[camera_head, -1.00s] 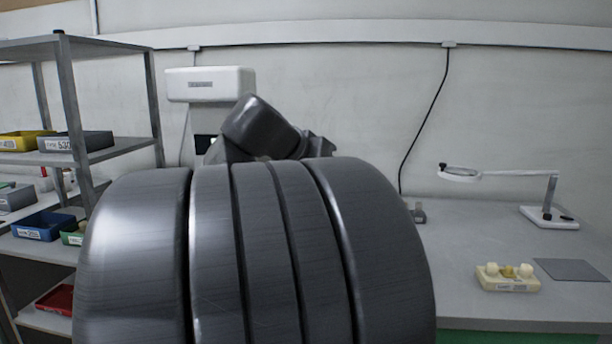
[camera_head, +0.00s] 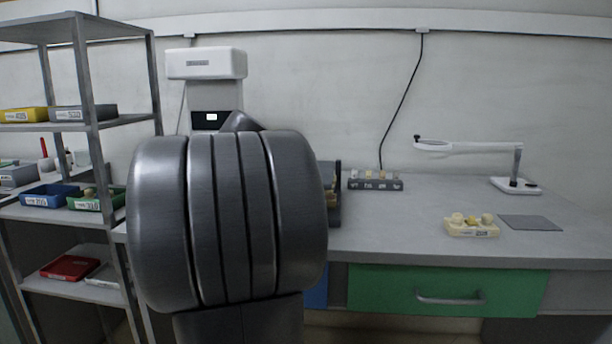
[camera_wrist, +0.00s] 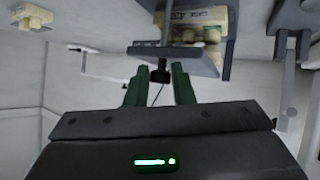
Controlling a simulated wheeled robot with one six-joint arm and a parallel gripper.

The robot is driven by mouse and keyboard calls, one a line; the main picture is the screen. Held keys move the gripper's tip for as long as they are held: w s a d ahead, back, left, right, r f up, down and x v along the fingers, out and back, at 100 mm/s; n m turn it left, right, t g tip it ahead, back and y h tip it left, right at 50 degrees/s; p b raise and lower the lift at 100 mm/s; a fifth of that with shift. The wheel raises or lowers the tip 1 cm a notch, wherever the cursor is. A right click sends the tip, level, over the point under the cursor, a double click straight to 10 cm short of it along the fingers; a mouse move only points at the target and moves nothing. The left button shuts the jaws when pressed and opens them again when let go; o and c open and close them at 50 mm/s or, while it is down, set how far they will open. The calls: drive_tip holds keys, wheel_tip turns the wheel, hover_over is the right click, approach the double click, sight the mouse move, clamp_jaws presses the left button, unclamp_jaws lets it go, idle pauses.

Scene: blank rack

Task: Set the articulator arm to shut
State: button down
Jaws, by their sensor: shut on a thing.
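The articulator (camera_head: 334,205) stands on the bench in the head view, mostly hidden behind my arm. In the wrist view, which appears upside down, its grey plate (camera_wrist: 185,62) and a cream cast (camera_wrist: 195,22) show beyond my fingers. A small black knob (camera_wrist: 160,75) on the plate's edge lies between the green fingertips. My gripper (camera_wrist: 161,78) is shut on this part of the articulator arm. The exact contact and the arm's angle are hard to make out. My gripper is hidden in the head view.
A grey block with several small pieces (camera_head: 375,181) stands behind the articulator. A cream model (camera_head: 471,226), a grey mat (camera_head: 530,222) and a magnifier lamp (camera_head: 515,185) are at right. A rack with bins (camera_head: 85,125) stands left. The middle front bench is clear.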

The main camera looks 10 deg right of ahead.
drive_tip(key=shift+s+f, duration=0.1)
drive_tip(key=shift+f, duration=0.7)
drive_tip(key=c, duration=1.3)
unclamp_jaws()
drive_tip(key=shift+s+d, duration=0.1)
drive_tip(key=shift+d, duration=0.05)
drive_tip(key=shift+o, duration=0.2)
drive_tip(key=r+p+v, duration=0.1)
drive_tip(key=p+v, duration=0.3)
drive_tip(key=v, duration=1)
drive_tip(key=shift+r, duration=0.2)
drive_tip(key=shift+d+f, duration=0.1)
drive_tip(key=b+x, duration=0.3)
drive_tip(key=x, duration=0.8)
drive_tip(key=shift+w+f, duration=0.3)
drive_tip(key=shift+w, duration=0.05)
